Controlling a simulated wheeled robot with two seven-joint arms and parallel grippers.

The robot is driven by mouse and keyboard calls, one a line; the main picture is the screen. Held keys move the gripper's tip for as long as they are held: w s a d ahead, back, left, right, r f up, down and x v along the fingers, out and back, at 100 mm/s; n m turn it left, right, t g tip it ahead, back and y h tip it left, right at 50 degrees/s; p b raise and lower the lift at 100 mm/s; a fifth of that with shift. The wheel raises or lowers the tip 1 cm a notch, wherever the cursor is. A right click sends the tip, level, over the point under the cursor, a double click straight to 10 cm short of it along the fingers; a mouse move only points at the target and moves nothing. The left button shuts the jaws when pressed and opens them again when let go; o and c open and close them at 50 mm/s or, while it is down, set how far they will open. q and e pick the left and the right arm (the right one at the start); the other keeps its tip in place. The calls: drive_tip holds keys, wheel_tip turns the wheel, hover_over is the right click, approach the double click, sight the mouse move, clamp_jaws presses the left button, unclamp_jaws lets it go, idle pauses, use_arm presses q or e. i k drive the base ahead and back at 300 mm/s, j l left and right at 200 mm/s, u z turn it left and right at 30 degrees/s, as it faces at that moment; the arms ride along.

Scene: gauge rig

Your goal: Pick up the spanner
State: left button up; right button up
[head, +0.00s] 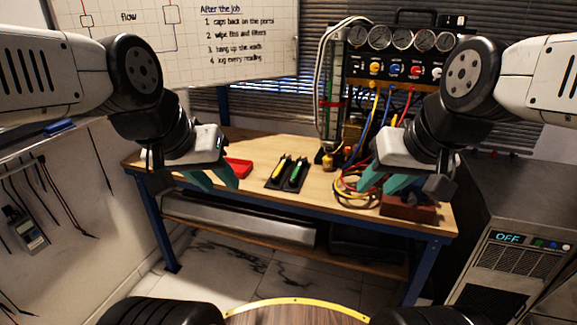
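I cannot make out a clear spanner in the head view. Two slim tools, one yellow-green (281,167) and one green (297,172), lie side by side in a black tray (272,184) on the wooden bench (325,200). They are too small to identify. My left gripper (219,184) has teal fingers apart, with nothing seen between them, left of the black tray and by a red tray (240,166). My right gripper (378,188) also has its fingers apart, over the bench's right part, in front of coiled hoses.
A gauge panel (400,62) with coloured hoses (350,186) stands at the back right. A clear upright tube (331,90) stands beside it. A brown-red block (408,210) sits near the right front edge. The bench middle, before the black tray, is clear. A grey machine (520,250) stands right.

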sight(301, 160)
drive_tip(key=z, duration=0.95)
drive_tip(key=i+j, duration=0.1)
drive_tip(key=i, duration=0.25)
drive_tip(key=i+z, duration=0.1)
drive_tip(key=i, duration=0.25)
drive_tip(key=u, duration=1.25)
drive_tip(key=i+j+z, duration=0.1)
drive_tip(key=i, duration=0.2)
drive_tip(key=i+j, duration=0.25)
drive_tip(key=i+z, duration=0.05)
